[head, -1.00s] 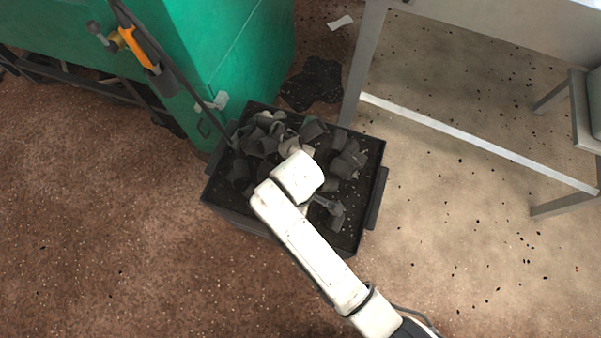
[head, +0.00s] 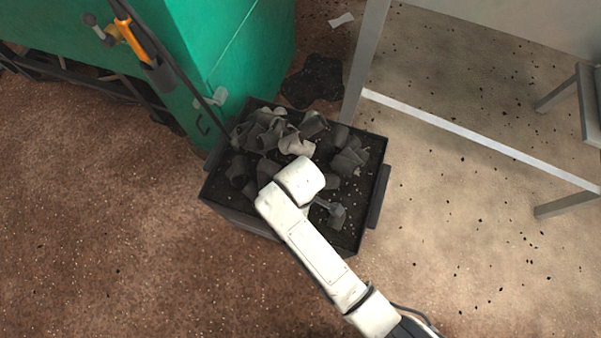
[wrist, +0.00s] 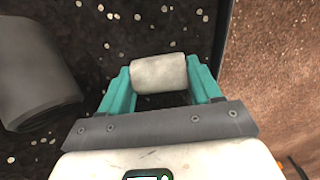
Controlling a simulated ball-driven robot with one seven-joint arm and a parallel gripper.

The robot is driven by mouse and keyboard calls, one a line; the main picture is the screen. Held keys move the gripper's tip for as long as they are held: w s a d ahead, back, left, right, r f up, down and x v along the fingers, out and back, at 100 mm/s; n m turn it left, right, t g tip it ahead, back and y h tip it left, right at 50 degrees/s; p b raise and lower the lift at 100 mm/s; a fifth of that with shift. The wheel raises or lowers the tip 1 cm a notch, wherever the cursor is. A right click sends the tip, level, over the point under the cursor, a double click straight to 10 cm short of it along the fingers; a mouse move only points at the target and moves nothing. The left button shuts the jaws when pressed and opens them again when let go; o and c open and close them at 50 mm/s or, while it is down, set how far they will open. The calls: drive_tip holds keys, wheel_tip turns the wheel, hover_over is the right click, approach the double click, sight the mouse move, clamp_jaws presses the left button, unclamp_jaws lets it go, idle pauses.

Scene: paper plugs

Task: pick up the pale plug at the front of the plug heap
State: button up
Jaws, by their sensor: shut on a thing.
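A pale, whitish plug (wrist: 158,73) lies crosswise between the two teal fingers of my gripper (wrist: 160,82) in the wrist view. The fingers press on its two ends, so my gripper is shut on it. Below it is the dark, speckled floor of the bin. In the head view my white arm reaches over the front part of the bin, and its links hide my gripper and the held plug. The plug heap (head: 262,132) of mostly dark grey plugs lies behind the arm. Another pale piece (head: 297,145) lies in that heap.
The dark bin (head: 232,215) has raised walls; its edge runs close to my gripper's right in the wrist view. A large dark plug (wrist: 35,75) lies to the left. A green machine (head: 225,60) stands at the back left, a metal table frame (head: 480,141) to the right.

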drive_tip(key=c, duration=0.4)
drive_tip(key=shift+o, duration=0.2)
drive_tip(key=shift+r, duration=0.15)
